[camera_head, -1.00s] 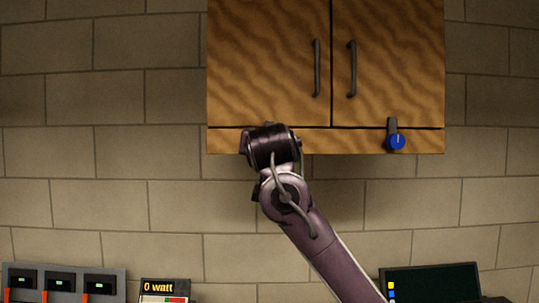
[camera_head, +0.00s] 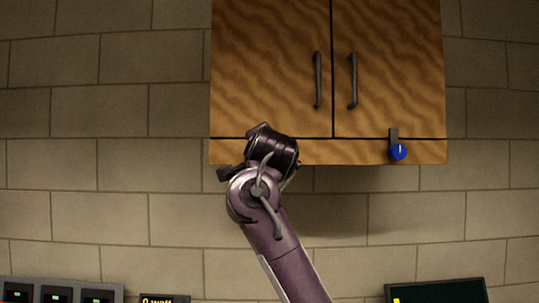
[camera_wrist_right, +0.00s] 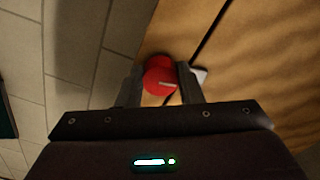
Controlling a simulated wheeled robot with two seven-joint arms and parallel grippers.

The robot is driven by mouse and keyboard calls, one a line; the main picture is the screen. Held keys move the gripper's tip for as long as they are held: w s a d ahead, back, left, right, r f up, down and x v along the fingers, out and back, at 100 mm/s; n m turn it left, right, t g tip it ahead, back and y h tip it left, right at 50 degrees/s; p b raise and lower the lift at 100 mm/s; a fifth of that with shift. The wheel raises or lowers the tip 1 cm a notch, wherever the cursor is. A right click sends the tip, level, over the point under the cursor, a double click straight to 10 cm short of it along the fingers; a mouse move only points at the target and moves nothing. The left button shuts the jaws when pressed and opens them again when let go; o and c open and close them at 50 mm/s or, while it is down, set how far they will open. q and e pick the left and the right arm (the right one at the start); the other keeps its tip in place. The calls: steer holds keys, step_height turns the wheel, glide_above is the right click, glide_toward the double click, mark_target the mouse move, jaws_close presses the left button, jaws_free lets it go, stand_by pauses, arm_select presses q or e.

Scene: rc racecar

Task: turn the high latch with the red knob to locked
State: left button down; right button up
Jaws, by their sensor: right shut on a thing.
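The red knob (camera_wrist_right: 160,74) sits between the two fingers of my right gripper (camera_wrist_right: 163,84) in the right wrist view, at the lower edge of the wooden cabinet (camera_wrist_right: 240,65). The fingers are shut on it from both sides. A pale line on the knob points to the right in that view, and a small pale piece (camera_wrist_right: 200,75) shows beside the right finger. In the head view, my right wrist and hand (camera_head: 272,148) cover the red knob and its latch, at the left part of the cabinet's bottom rail. My left gripper is not in view.
A second latch with a blue knob (camera_head: 398,151) is at the right of the cabinet's bottom rail, its dark bar upright. Two door handles (camera_head: 317,80) hang above. Switch panels (camera_head: 60,293) and a dark screen (camera_head: 437,292) are low in front of the brick wall.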

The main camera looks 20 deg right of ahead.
steer(key=shift+r+m, duration=0.1)
steer(key=shift+m, duration=1)
steer(key=o, duration=1)
steer(key=shift+b+v, duration=1.75)
steer(key=shift+v, duration=2.2)
